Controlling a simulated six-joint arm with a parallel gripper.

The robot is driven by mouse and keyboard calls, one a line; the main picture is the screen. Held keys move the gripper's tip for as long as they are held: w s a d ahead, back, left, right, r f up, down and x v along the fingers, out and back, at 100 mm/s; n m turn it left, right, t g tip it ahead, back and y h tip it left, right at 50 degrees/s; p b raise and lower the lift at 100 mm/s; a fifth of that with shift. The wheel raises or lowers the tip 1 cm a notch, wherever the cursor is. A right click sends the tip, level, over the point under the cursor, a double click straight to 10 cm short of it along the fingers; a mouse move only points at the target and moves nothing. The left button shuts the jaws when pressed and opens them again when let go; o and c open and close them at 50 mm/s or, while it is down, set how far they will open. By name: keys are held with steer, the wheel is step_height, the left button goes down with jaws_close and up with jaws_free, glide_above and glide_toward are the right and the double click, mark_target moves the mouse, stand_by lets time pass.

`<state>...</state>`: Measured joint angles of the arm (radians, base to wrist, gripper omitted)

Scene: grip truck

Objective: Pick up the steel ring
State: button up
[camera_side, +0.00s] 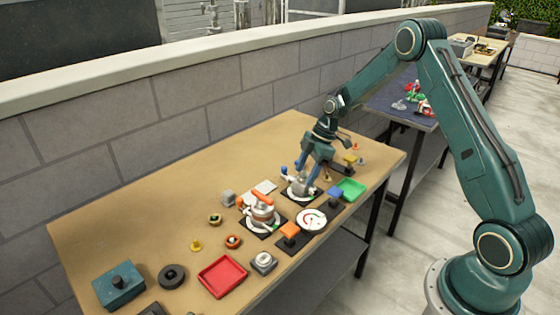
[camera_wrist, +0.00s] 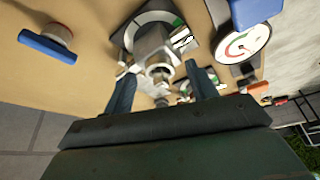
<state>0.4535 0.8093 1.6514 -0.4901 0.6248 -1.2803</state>
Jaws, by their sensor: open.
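My gripper (camera_side: 306,178) is open over a grey steel fitting (camera_side: 300,187) on a round white-and-dark base near the table's far right part. In the wrist view my gripper's two fingers (camera_wrist: 160,72) stand apart with the fitting (camera_wrist: 152,45) between and beyond them. A round, ring-like steel end (camera_wrist: 160,72) of this fitting faces the camera between the fingertips. I cannot tell whether it is a separate steel ring. No contact with the fingers is clear. The fingers partly hide the fitting in the side view.
A dial gauge (camera_side: 312,220) and an orange-handled valve (camera_side: 263,212) stand close by. A blue-handled part (camera_wrist: 48,46) lies at left in the wrist view. A green tray (camera_side: 351,189) and red tray (camera_side: 222,277) are on the table (camera_side: 150,220). The table's back left is clear.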

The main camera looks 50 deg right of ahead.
steer(key=shift+f, duration=0.15)
stand_by(0.3)
steer(key=c, duration=1.1)
step_height(320, 180, up, 20)
steer(key=shift+r, duration=0.1)
stand_by(0.5)
